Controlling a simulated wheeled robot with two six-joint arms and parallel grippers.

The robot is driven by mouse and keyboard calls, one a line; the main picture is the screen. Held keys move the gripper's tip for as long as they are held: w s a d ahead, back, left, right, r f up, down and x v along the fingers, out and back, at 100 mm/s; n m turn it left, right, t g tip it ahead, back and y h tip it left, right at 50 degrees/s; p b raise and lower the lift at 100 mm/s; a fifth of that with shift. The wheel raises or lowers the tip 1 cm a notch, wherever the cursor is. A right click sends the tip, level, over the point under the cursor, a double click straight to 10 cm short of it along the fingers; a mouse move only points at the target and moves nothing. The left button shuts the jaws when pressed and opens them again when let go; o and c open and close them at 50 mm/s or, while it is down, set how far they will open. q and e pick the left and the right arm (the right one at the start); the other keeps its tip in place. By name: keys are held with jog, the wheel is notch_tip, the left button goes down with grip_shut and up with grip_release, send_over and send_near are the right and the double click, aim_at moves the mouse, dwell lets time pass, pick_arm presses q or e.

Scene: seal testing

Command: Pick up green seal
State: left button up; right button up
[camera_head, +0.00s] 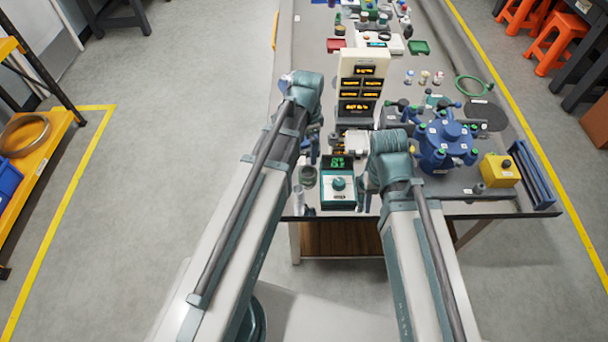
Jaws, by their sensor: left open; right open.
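A thin green ring (474,85), which looks like the green seal, lies on the right part of the table, towards its right edge. My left gripper (313,158) hangs over the left side of the table's near end, partly hidden by its arm; it is open. My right gripper (364,195) points down near the table's front edge, beside a teal device with a display (338,185); it is open. Both grippers are well short of the ring, to its left and nearer to me.
A blue multi-port vessel (444,145) stands between my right arm and the ring. A dark round disc (486,116) lies just in front of the ring. A yellow box (499,171) and blue rack (535,172) stand at right. A tall instrument tower (361,85) stands mid-table.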

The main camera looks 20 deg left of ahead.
pick_arm(q)
jog(key=b, duration=0.9)
send_near(308, 171)
jog(key=s, duration=0.1)
jog(key=s+f, duration=0.1)
jog(key=s, duration=0.1)
jog(key=shift+d+f, duration=0.25)
jog(key=shift+f, duration=0.15)
jog(key=f+b, duration=0.5)
jog(key=shift+w+f, duration=0.2)
jog(key=shift+w, duration=0.2)
jog(key=shift+r, duration=0.1)
jog(key=shift+c, duration=0.2)
jog(key=c, duration=1.5)
jog(key=shift+r, duration=0.15)
